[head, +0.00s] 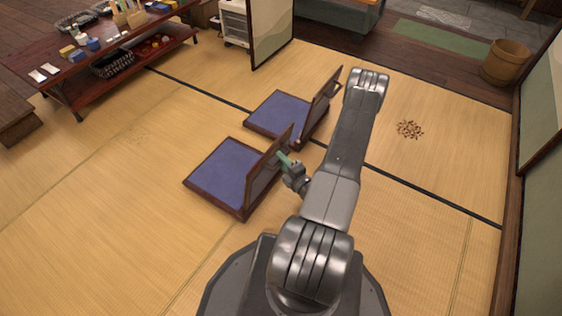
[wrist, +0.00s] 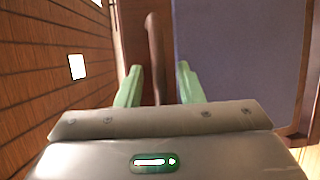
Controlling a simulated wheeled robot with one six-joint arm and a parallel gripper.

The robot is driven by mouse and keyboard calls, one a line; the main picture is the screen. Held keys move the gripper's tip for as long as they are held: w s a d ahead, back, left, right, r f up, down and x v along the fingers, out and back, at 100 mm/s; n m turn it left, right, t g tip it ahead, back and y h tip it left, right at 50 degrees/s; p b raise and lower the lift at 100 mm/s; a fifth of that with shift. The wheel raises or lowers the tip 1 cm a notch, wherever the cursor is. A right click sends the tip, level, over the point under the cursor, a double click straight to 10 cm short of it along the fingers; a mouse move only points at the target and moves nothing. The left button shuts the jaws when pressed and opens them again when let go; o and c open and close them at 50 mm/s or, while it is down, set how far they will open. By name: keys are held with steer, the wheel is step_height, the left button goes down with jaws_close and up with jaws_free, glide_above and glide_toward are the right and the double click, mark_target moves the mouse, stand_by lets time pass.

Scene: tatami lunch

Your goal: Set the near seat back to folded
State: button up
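The near seat is a low floor chair with a dark wood frame and a blue cushion (head: 228,172). Its back (head: 264,176) stands raised on the side toward my arm. The cushion fills the right of the wrist view (wrist: 240,55). My gripper (head: 283,160) is at the upper edge of this back. In the wrist view its two green fingers (wrist: 158,85) are apart. A brown wooden edge (wrist: 154,50), which looks like part of the back, lies between them with gaps showing on both sides. Whether a finger touches it is unclear.
A second blue seat (head: 278,112) with a raised back (head: 322,98) stands just behind. A low table (head: 95,60) with goods is at upper left. Brown bits (head: 410,129) lie on the tatami at right, and a wooden bucket (head: 505,63) stands beyond. Tatami left of the seats is clear.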

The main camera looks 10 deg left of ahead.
steer(key=shift+w+a, duration=0.35)
steer(key=shift+a, duration=0.05)
jaws_close()
